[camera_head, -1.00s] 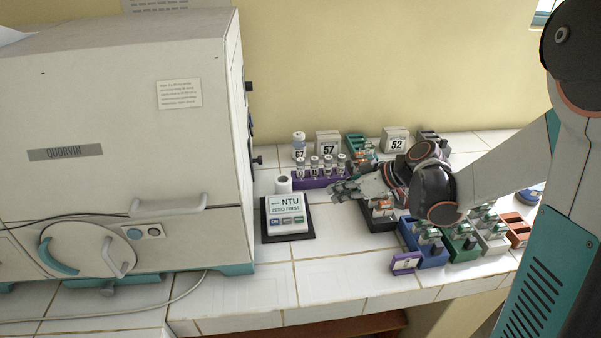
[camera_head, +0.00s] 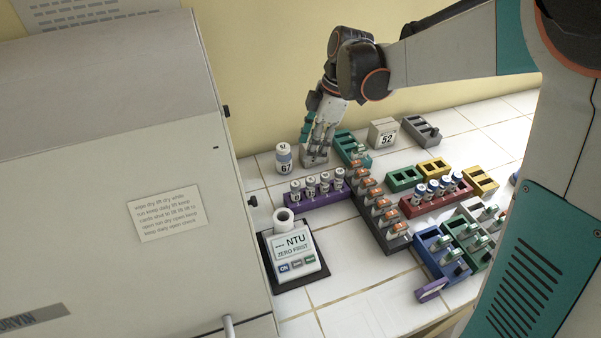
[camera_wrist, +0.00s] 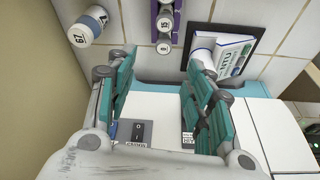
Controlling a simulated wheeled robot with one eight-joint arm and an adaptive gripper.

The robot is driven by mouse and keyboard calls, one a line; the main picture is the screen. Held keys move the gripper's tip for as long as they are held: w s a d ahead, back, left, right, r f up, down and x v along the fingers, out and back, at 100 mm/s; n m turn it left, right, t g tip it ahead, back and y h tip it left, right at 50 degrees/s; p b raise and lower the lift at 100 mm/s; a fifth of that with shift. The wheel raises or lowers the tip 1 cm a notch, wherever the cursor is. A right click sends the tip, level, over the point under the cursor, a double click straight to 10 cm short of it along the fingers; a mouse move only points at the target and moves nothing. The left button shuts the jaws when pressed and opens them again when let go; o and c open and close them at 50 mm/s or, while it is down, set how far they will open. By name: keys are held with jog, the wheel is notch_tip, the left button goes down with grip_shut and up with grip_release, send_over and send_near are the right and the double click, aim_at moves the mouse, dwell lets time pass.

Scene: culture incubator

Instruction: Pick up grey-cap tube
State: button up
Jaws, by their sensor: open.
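My gripper (camera_head: 320,135) points downward near the back wall, above the partly hidden numbered block. In the wrist view its teal fingers (camera_wrist: 160,85) are spread, with nothing between them. The grey-cap tube cannot be told apart with certainty. Small tubes with greyish or dark caps lie in the blue rack (camera_head: 428,262), and one dark-capped tube lies in the dark grey rack (camera_head: 412,128) at the back. A purple rack (camera_head: 320,201) holds several numbered vials with pale caps, left of and in front of my gripper. It also shows in the wrist view (camera_wrist: 177,12).
A white-capped bottle marked 67 (camera_head: 284,160) stands close left of my gripper. The NTU meter (camera_head: 296,250) sits beside the incubator (camera_head: 120,120). A dark rack (camera_head: 394,244) of orange-capped tubes and a red rack (camera_head: 412,211) of blue-capped vials lie right.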

jog(key=b, duration=0.3)
send_over(296, 183)
jog(key=d, duration=0.2)
jog(key=f, duration=0.5)
jog(key=w+f, duration=0.1)
jog(key=f, duration=0.2)
jog(key=x, duration=0.1)
jog(key=b+x, duration=0.1)
jog(key=x, duration=0.1)
jog(key=s+b+x, duration=0.1)
jog(key=x, duration=0.1)
jog(key=shift+a+f, duration=0.1)
jog(key=shift+a, duration=0.1)
jog(key=c, duration=1.1)
